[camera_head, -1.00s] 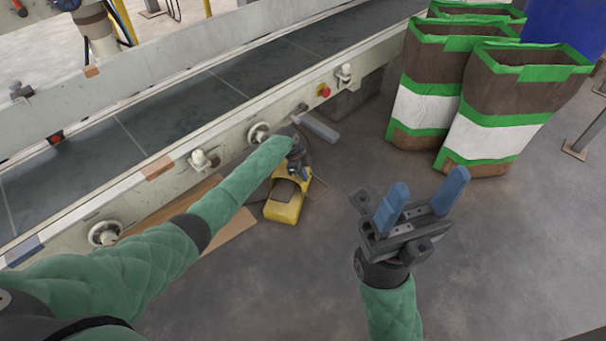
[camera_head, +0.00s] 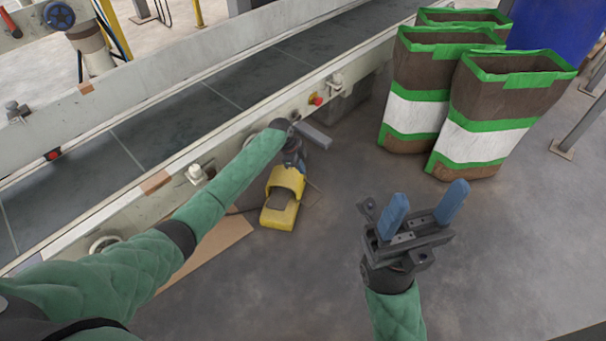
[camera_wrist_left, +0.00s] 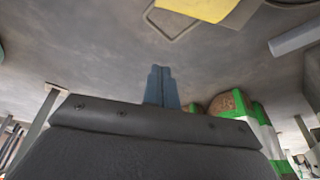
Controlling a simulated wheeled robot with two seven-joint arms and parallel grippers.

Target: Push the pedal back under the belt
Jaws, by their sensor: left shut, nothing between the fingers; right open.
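My right gripper (camera_head: 427,197) is open and empty above the floor, right of the pedal.
Several brown, white and green bags (camera_head: 490,125) stand at the right. A red button (camera_head: 316,100) sits on the belt's side frame. A flat brown board (camera_head: 215,250) lies on the floor left of the pedal. The floor between pedal and bags is clear.

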